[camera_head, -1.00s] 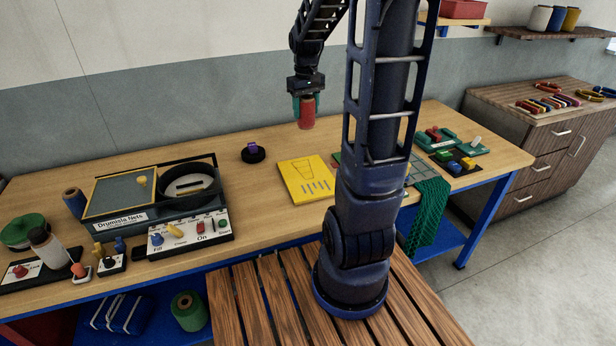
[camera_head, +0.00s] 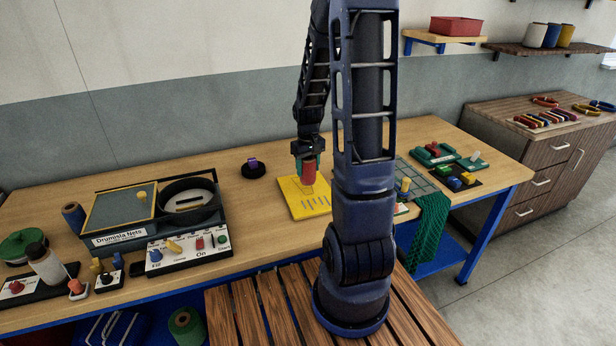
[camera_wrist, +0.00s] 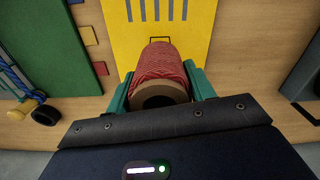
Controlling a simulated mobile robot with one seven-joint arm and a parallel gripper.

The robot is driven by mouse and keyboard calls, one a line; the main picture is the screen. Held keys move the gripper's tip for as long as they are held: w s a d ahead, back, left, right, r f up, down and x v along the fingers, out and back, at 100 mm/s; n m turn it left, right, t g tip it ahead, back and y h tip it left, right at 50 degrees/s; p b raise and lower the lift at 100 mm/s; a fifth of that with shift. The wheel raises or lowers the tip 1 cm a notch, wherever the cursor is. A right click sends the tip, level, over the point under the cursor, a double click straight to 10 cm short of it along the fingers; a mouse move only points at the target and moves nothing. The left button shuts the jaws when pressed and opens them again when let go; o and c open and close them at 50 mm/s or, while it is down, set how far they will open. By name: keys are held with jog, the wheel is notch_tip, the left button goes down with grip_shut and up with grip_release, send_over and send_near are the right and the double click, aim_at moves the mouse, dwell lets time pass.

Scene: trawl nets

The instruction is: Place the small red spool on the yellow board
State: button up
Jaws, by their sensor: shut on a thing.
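The small red spool (camera_head: 309,174) is held upright between the green fingers of my gripper (camera_head: 303,172). In the wrist view the spool (camera_wrist: 162,74) shows its red thread and brown hollow end, and my gripper (camera_wrist: 160,88) is shut on it. The yellow board (camera_head: 304,203) lies flat on the workbench, with dark slots and a drawn outline on it. In the wrist view the spool is in front of the yellow board (camera_wrist: 192,38) and hides part of it. The spool is over the back part of the board; whether it touches the board, I cannot tell.
Left of the board stand a black round holder with a purple knob (camera_head: 253,168) and the drum machine (camera_head: 150,205). Right of it are a green net (camera_head: 431,222) and small coloured blocks (camera_head: 455,178). My arm hides some bench beside the board.

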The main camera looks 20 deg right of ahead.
jog(key=shift+f, duration=2)
jog(key=shift+f, duration=0.1)
jog(key=o, duration=1)
notch_tip(320, 180, up, 12)
jog(key=s+a+r+t, duration=0.1)
jog(key=s+r, duration=0.4)
jog(key=s, duration=0.1)
jog(key=s+a+r+m+t, duration=0.1)
jog(key=s+a+r+t, duration=0.1)
jog(key=s+r, duration=0.3)
jog(key=s+a+r+m+t, duration=0.1)
jog(key=s+a+r, duration=0.1)
jog(key=s+r, duration=0.3)
jog(key=shift+s+r+t, duration=0.15)
jog(key=shift+s+r, duration=0.05)
jog(key=shift+s, duration=0.8)
jog(key=shift+s+r+t, duration=0.15)
jog(key=shift+s+r, duration=0.05)
jog(key=shift+s, duration=0.75)
